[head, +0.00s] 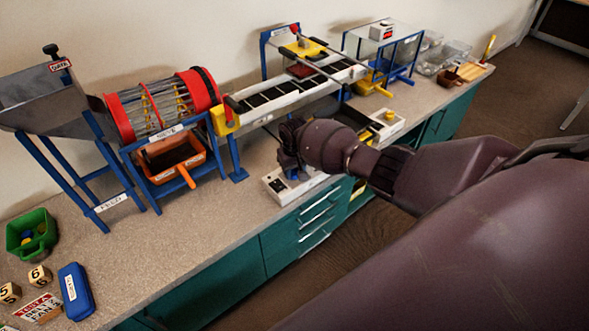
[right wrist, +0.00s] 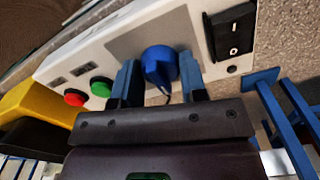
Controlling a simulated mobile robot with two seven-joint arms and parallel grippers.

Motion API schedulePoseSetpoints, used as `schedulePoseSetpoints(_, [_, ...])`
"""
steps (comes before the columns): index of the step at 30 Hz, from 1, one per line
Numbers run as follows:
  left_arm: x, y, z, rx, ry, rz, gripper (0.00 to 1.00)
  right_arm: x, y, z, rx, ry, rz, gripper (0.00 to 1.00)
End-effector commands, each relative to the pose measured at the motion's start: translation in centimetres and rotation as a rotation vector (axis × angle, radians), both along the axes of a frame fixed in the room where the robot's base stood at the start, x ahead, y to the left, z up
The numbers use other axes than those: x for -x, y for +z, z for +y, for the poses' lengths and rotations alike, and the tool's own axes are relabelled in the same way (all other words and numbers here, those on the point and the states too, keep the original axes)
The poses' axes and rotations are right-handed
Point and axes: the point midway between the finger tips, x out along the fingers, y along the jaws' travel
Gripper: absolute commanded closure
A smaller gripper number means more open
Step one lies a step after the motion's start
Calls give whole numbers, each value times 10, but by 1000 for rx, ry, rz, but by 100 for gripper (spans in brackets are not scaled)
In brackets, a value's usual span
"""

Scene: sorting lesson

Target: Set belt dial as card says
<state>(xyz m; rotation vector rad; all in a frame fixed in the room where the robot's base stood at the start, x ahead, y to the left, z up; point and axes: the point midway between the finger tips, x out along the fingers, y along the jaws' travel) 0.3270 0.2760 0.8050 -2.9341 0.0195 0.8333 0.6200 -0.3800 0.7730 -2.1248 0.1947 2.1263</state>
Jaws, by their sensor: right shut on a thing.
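The blue dial (right wrist: 160,66) sits on a grey plate of the white control box (right wrist: 85,60) in the right wrist view. My right gripper (right wrist: 158,78) has its two blue fingers on either side of the dial and is shut on it. In the head view the gripper (head: 290,160) is over the control box (head: 277,189) at the bench's front edge, and it hides the dial. The card (head: 39,308) lies at the lower left; it reads TEST A, BELT and FAN, but its numbers are hard to read. My left gripper is not in view.
A black rocker switch (right wrist: 232,32), a green button (right wrist: 101,86) and a red button (right wrist: 76,97) are on the box. The conveyor belt (head: 290,92) runs behind it, beside the sieve drum (head: 160,105). Another white box (head: 378,128) stands to the right. Bare bench lies left of the box.

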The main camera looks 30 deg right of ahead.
Motion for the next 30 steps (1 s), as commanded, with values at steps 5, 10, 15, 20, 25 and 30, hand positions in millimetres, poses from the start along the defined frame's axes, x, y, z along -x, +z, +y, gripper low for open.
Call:
schedulePoseSetpoints(5, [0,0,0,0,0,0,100,0,-1,0,0,-2,1,84])
schedulePoseSetpoints(10, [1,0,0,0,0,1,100,0,-1,0,0,-1,0,84])
schedulePoseSetpoints(15, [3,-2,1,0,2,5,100,0,0,0,0,-1,0,36])
schedulePoseSetpoints(20, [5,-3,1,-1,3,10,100,0,0,0,0,-1,0,35])
schedulePoseSetpoints(25, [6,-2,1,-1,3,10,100,0,3,0,0,-1,-1,35])
schedulePoseSetpoints(30, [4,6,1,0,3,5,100,-1,22,0,0,0,-3,35])
